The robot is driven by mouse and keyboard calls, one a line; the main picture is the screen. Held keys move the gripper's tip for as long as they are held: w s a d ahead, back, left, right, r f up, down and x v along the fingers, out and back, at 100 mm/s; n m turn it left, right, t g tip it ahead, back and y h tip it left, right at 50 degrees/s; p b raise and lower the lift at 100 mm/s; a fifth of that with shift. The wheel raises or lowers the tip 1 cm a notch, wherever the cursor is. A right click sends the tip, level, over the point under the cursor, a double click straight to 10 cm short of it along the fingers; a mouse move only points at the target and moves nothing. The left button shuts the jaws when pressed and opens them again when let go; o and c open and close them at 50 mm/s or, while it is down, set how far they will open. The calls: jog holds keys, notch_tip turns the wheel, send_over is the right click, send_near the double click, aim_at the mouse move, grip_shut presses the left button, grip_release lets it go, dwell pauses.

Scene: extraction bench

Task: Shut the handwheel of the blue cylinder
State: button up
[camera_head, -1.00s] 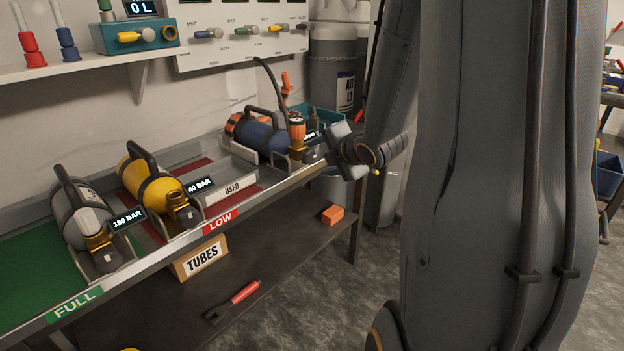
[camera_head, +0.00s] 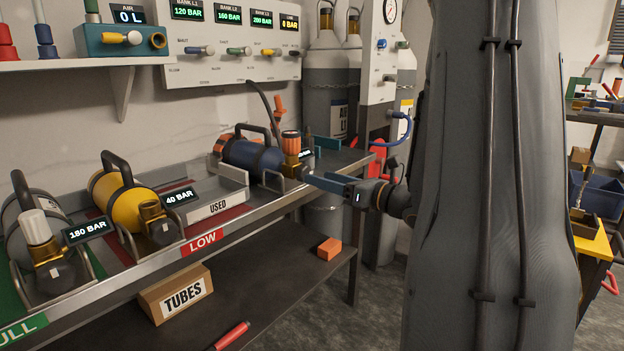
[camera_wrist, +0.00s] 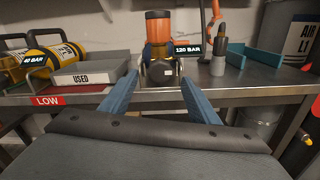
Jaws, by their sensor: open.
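The blue cylinder (camera_head: 252,156) lies on the bench at its right end, with an orange band at its far end and a black carry handle. Its orange handwheel (camera_head: 291,141) sits on top of a brass valve at the near end. In the wrist view the handwheel (camera_wrist: 158,27) stands straight ahead, beyond the jaws, with a 120 BAR display beside it. My gripper (camera_head: 318,181) is just off the bench's front edge, to the right of the valve. In the wrist view its blue fingers (camera_wrist: 157,92) are spread apart with nothing between them.
A yellow cylinder (camera_head: 122,198) and a grey cylinder (camera_head: 40,240) lie to the left on the bench. A USED tray (camera_head: 218,208) is beside the blue cylinder. A black hose (camera_head: 262,98) runs down behind it. Tall gas cylinders stand behind the bench.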

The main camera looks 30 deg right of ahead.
aim_at(303, 173)
jog(key=shift+x, duration=2.1)
jog(key=shift+c, duration=0.3)
